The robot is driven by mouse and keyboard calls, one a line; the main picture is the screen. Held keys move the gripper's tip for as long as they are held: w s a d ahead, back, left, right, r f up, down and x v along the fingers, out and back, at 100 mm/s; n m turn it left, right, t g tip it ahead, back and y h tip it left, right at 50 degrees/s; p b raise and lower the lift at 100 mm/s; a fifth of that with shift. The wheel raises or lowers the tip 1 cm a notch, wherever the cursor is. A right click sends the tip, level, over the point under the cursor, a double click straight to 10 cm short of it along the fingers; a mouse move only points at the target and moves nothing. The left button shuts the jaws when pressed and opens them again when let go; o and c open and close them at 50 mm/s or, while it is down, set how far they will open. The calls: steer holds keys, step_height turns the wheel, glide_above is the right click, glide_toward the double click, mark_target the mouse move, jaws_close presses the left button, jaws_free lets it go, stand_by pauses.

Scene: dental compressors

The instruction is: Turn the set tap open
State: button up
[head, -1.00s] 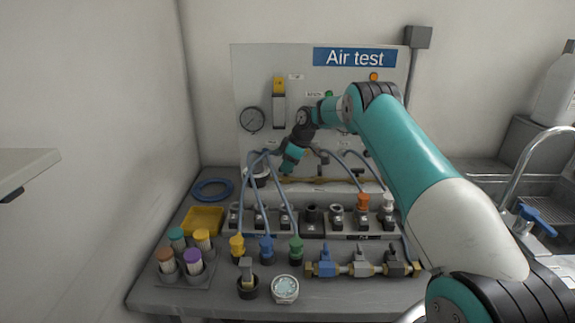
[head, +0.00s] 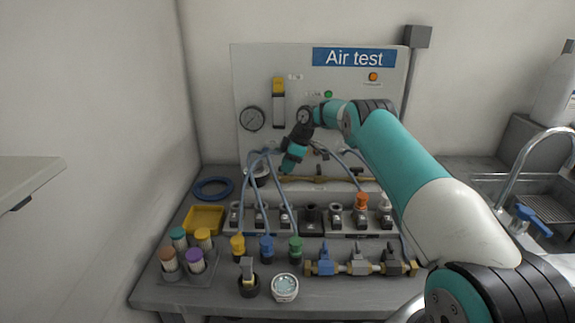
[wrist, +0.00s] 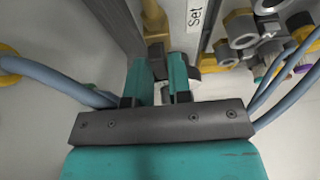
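The panel with the "Air test" sign (head: 354,57) stands at the back of the bench. My gripper (head: 287,171) points down and left in front of its lower part, close to a brass pipe (head: 330,179). In the wrist view a "Set" label (wrist: 195,14) is just beyond my gripper (wrist: 161,62). The two teal fingers stand apart. A dark block (wrist: 156,53), which looks like the set tap's handle, shows at the fingertips between them. I cannot tell whether either finger touches it. Most of the tap is hidden in the head view.
Blue hoses (head: 256,185) arch close to the gripper on the left. A gauge (head: 252,119) is on the panel. Fittings, a yellow tray (head: 205,219) and a row of valves (head: 360,262) crowd the bench. A sink tap (head: 512,180) is at right.

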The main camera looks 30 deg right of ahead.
steer(key=o, duration=0.3)
steer(key=p+v, duration=0.8)
steer(key=v, duration=0.9)
steer(key=shift+d+r, duration=0.2)
steer(key=shift+d, duration=0.05)
steer(key=shift+s, duration=0.1)
